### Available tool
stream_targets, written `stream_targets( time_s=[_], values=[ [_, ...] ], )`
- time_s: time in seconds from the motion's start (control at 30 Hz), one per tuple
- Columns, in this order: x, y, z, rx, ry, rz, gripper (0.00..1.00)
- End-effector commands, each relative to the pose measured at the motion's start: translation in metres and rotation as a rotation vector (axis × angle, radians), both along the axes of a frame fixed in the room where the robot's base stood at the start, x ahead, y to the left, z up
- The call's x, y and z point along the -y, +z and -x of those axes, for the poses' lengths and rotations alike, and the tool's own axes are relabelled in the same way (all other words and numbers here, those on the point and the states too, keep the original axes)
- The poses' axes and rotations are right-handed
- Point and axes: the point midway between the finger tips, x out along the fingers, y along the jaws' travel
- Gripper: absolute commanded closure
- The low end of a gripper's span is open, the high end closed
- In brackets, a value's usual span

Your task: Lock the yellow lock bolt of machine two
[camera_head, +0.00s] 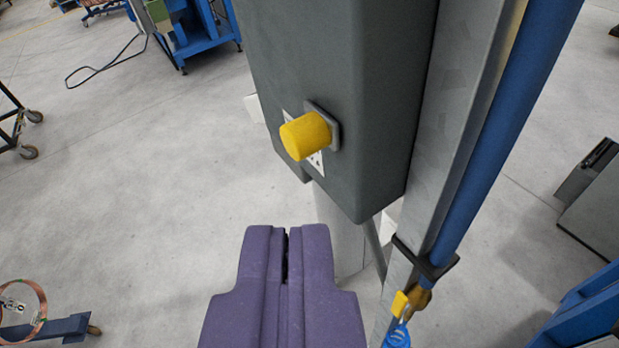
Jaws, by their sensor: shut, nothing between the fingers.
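The yellow lock bolt (305,136) is a short cylindrical knob. It sticks out from a dark square plate on the lower front of a dark grey machine box (370,100). A white label with dark marks shows partly behind the knob. My purple gripper (286,232) is at the bottom middle, its two fingers shut together with nothing between them. In the picture it is below the knob and apart from it. No machine number can be read here.
A grey metal post (458,130) and a blue pipe (500,140) run along the box's right side. A small yellow-handled valve (408,303) sits low on them. A copper coil (22,308) is at lower left. Open concrete floor (150,180) lies left of the box.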

Motion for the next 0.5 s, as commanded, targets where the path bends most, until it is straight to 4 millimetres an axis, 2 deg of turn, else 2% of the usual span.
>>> stream_targets(
  time_s=[0.07, 0.2, 0.37, 0.5],
  values=[
    [0.006, -0.009, -0.014, -0.116, -0.021, -0.130, 1.00],
    [0.013, -0.049, -0.028, -0.361, -0.088, -0.463, 1.00],
    [0.015, -0.080, -0.026, -0.609, -0.203, -0.891, 1.00],
    [0.016, -0.087, -0.019, -0.774, -0.325, -1.285, 1.00]
  ],
)
